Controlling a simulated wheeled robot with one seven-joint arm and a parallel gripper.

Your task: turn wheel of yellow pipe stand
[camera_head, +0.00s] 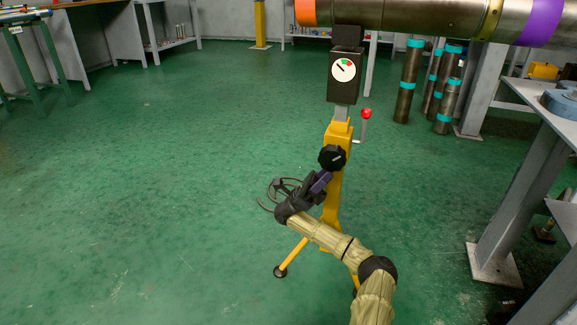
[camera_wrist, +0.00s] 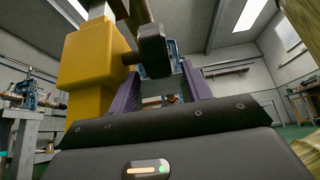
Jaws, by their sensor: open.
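The yellow pipe stand (camera_head: 337,141) stands upright on the floor at centre right in the head view. A black knob-like wheel (camera_head: 332,157) is on its front. My gripper (camera_head: 321,182) has purple fingers and is just below this wheel. In the wrist view the yellow body (camera_wrist: 90,65) is at left, and a dark block (camera_wrist: 153,50), apparently the wheel seen edge-on, lies beyond and between the tips of my open gripper (camera_wrist: 158,78). I cannot tell whether the fingers touch it. The lower stand is partly hidden by my arm.
A round gauge (camera_head: 344,69) and a red-tipped lever (camera_head: 366,113) are above the wheel. A large pipe (camera_head: 410,15) crosses overhead. A dark ring shape (camera_head: 270,190) shows behind my gripper. A metal table (camera_head: 540,110) is at right. The green floor (camera_head: 150,170) at left is clear.

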